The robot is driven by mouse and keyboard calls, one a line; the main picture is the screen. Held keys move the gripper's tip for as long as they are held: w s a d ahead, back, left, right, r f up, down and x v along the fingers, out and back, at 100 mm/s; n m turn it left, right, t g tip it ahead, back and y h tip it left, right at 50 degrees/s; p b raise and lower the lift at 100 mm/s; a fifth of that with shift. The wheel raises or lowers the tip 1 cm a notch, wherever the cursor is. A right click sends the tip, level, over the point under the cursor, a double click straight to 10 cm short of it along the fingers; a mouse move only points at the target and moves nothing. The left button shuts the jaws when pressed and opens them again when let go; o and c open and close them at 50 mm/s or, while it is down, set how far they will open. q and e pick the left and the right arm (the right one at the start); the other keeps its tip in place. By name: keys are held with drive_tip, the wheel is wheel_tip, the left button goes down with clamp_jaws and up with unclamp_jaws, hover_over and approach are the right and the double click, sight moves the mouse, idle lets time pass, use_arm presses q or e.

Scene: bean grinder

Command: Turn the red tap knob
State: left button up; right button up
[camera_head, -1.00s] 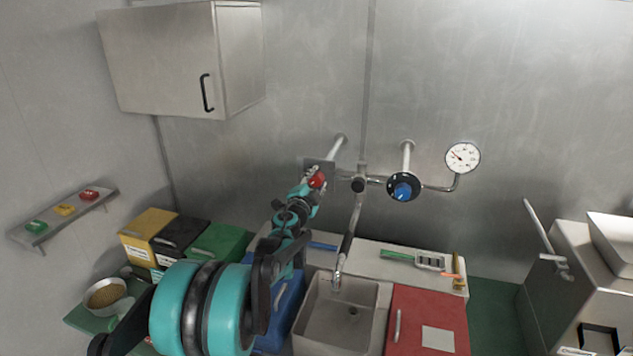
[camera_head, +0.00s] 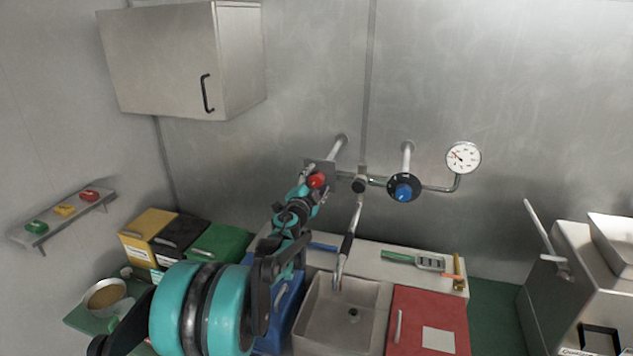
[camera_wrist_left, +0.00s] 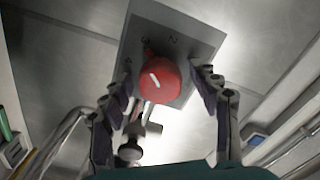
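The red tap knob (camera_head: 316,180) sits on a grey plate (camera_wrist_left: 197,33) at the wall piping, left of the blue knob. In the left wrist view the red knob (camera_wrist_left: 160,82) shows a short white mark, tilted. My left gripper (camera_wrist_left: 161,72) has its two fingers apart, one on each side of the knob, with visible gaps. In the head view my left gripper (camera_head: 308,178) is at the knob and partly hides it and its plate. My right gripper is in neither view.
A blue knob (camera_head: 403,191) and a pressure gauge (camera_head: 463,158) are on the pipe to the right. The spout (camera_head: 346,247) hangs over the sink (camera_head: 322,318). A wall cabinet (camera_head: 165,62) is at upper left. Bins (camera_head: 148,222) stand at left.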

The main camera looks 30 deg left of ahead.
use_arm(q)
drive_tip(key=v, duration=1.2)
idle(0.3)
